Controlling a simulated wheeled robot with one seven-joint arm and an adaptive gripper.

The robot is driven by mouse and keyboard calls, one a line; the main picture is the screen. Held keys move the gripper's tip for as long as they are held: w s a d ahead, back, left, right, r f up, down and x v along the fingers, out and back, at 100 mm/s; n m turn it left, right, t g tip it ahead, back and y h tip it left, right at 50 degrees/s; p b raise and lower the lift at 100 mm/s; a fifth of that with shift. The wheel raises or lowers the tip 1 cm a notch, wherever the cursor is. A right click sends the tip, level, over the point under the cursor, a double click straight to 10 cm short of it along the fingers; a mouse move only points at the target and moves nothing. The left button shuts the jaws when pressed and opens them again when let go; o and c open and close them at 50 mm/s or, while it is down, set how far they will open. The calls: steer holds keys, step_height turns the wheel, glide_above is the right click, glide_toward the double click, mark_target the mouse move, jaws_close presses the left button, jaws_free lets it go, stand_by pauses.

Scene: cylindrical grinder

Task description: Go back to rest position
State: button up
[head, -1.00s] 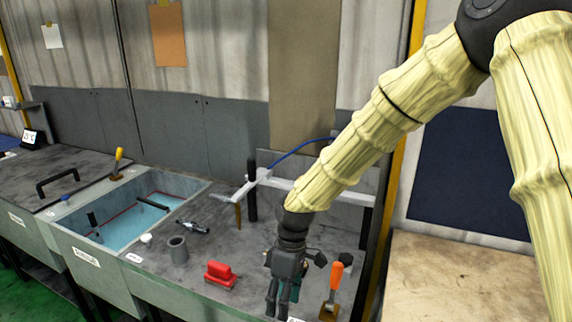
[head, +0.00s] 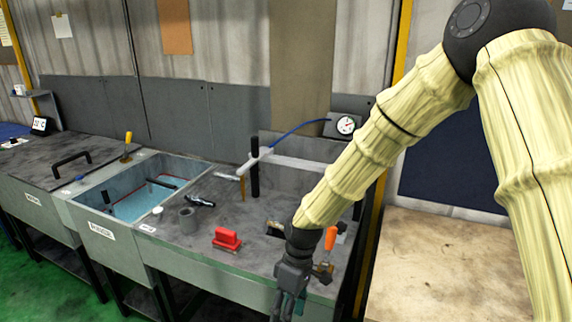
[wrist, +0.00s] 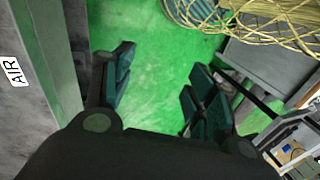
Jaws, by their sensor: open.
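My gripper (head: 287,303) hangs at the front edge of the grey bench in the head view, fingers pointing down. In the wrist view my gripper (wrist: 155,95) has its teal finger pads spread apart with nothing between them, above a green floor (wrist: 165,60). My arm, in a pale yellow cover, reaches in from the upper right and hides part of the bench's right end.
A post (head: 254,170) and gauge (head: 345,125) stand behind. A beige tabletop (head: 440,265) is clear at right.

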steer(key=s+d+f+m+b, duration=0.1)
steer(key=s+d+f+m, duration=0.2)
steer(key=f, duration=0.5)
steer(key=s+d+f+m+t+b, duration=0.1)
steer(key=s+d+f+m, duration=0.15)
steer(key=s+f, duration=0.45)
steer(key=s+d+f+m+b, duration=0.1)
steer(key=s+d+f+m, duration=0.2)
steer(key=f, duration=0.6)
steer(key=s+d+f+m+t+h+b, duration=0.1)
steer(key=s+d+f+m, duration=0.1)
steer(key=s+d+f, duration=0.2)
steer(key=s+d+f+m+t+b, duration=0.1)
steer(key=s+d+f, duration=0.3)
steer(key=s+d, duration=0.5)
steer(key=shift+s+d+f+m+h+b, duration=0.35)
steer(key=shift+s+f+m+h, duration=0.05)
steer(key=shift+s+m, duration=0.15)
